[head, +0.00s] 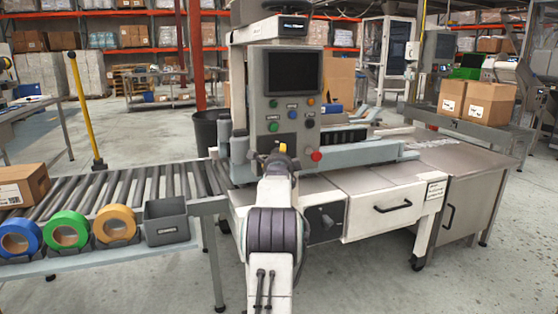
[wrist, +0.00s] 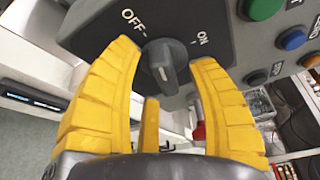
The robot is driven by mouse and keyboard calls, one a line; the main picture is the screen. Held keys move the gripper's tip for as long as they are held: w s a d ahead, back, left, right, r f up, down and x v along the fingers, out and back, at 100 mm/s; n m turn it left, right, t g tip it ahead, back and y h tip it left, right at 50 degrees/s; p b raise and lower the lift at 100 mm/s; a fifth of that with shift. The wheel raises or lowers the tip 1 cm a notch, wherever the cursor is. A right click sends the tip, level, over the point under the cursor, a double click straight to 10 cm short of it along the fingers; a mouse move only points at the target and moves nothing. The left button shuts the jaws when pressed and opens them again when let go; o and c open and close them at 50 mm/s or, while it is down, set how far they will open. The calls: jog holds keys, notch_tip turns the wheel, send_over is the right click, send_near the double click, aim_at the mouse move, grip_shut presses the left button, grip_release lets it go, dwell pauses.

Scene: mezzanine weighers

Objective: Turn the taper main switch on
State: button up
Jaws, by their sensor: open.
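The main switch (wrist: 165,68) is a grey rotary knob on a dark square plate marked OFF and ON, seen in the wrist view. The knob's upper end leans slightly toward the OFF side. My gripper (wrist: 166,58) is open, with one yellow finger on each side of the knob; a third, shorter yellow finger shows below. I cannot tell whether any finger touches the knob. In the head view my gripper (head: 280,152) is at the lower part of the grey control panel (head: 259,85) of the taper and hides most of the switch.
Several coloured buttons, including a blue one (wrist: 293,40), sit right of the switch. A red knob (head: 316,156) stands right of my gripper. A roller conveyor (head: 130,185) with tape rolls and a grey bin (head: 167,221) is at left. Open floor lies at the lower right.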

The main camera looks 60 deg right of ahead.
grip_shut()
jog(key=shift+r+m+p, duration=0.25)
jog(key=shift+m+p, duration=0.05)
jog(key=shift+p, duration=0.2)
jog(key=shift+w+f+m, duration=0.1)
jog(key=shift+f+m, duration=0.05)
jog(key=shift+m, duration=0.25)
grip_release()
jog(key=shift+a, duration=0.1)
dwell(0.4)
jog(key=v, duration=1.2)
